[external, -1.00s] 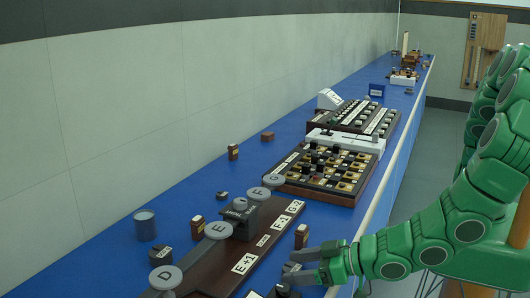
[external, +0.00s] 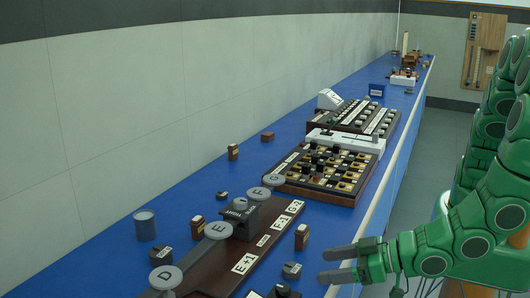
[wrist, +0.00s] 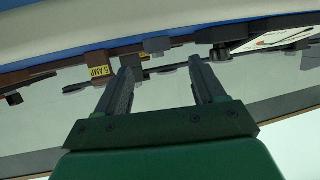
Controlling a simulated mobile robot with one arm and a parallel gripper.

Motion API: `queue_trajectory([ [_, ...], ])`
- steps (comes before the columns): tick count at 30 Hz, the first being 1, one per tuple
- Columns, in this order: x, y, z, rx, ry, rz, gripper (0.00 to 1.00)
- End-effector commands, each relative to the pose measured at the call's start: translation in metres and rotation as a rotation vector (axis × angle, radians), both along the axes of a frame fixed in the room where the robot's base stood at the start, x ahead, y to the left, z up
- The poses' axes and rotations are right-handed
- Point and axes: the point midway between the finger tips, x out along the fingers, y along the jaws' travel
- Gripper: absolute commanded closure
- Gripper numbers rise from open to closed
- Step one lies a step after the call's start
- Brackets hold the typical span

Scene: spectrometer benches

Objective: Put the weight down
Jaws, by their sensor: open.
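A small dark round weight (external: 291,270) with a pale label stands on the blue bench, at the right edge of the long dark wooden board (external: 262,241). My gripper (external: 323,266) is open and empty, just right of the weight and apart from it. In the wrist view my gripper (wrist: 161,68) shows both fingers spread with nothing between their tips. Another dark piece (external: 283,291) sits in front of the weight, partly cut by the picture's bottom edge. I cannot tell the weight for sure in the wrist view.
A small brown block (external: 301,237) stands behind the weight; a block labelled 5 AMP (wrist: 98,72) shows by the left finger in the wrist view. Grey discs marked with letters, such as D (external: 165,277), rise over the board.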

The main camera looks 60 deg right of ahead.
Motion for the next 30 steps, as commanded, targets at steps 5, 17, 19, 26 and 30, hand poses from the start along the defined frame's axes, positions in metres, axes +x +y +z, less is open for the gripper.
queue_trajectory([
  [5,-0.002,0.000,0.001,0.000,0.000,0.000,0.31],
  [17,0.015,-0.007,-0.001,0.022,0.116,-0.022,0.31],
  [19,0.023,-0.010,-0.002,0.032,0.175,-0.031,0.31],
  [26,0.040,-0.023,0.001,0.063,0.356,-0.040,0.31],
  [30,0.047,-0.033,0.008,0.082,0.459,-0.039,0.31],
])
